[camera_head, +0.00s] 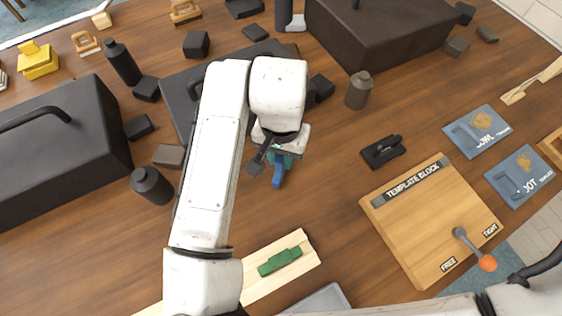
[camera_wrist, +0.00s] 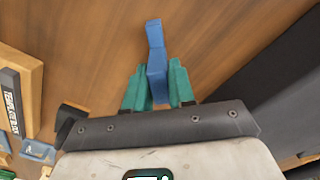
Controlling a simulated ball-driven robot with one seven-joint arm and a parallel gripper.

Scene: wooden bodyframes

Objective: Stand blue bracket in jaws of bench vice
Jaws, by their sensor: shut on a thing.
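My gripper (camera_head: 283,160) has teal fingers that show on both sides of the blue bracket in the wrist view (camera_wrist: 159,84). It is shut on the blue bracket (camera_wrist: 155,38), whose upper part sticks out beyond the fingertips and is bent at the end. In the head view the blue bracket (camera_head: 278,176) shows just below my gripper, over the brown wooden table; whether it touches the table I cannot tell. I cannot pick out the bench vice for sure in either view; my arm hides part of the table.
A wooden template block (camera_head: 415,235) with an orange-knobbed lever stands at the right. A green piece (camera_head: 280,261) lies on a pale board in front. Large dark boxes (camera_head: 60,140) (camera_head: 385,35) stand left and at the back.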

